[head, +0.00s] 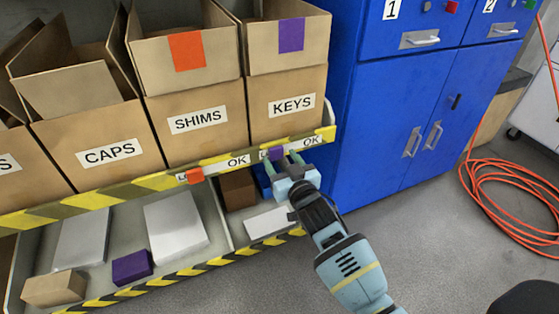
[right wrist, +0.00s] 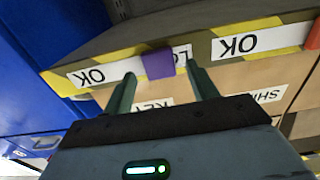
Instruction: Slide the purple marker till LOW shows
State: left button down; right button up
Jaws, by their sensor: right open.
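The purple marker (head: 275,153) sits on the striped shelf-edge rail below the KEYS box (head: 295,104). It covers part of the LOW label, and only a letter or two shows beside it. The OK label (head: 311,141) to its right is uncovered. My right gripper (head: 284,161) is open at the rail, its fingers pointing at the label strip. In the right wrist view, which is upside down, the purple marker (right wrist: 158,63) lies between the two green fingertips. I cannot tell whether either finger touches it. My left gripper is not in view.
An orange marker (head: 195,175) sits on the same rail below the SHIMS box (head: 197,121). The CAPS box (head: 110,152) stands further left. A blue cabinet (head: 372,120) is close on the right. A lower shelf holds several boxes, one of them purple (head: 132,267). An orange hose (head: 510,185) lies coiled on the floor.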

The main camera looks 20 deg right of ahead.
jog(key=shift+w, duration=0.65)
jog(key=shift+c, duration=0.5)
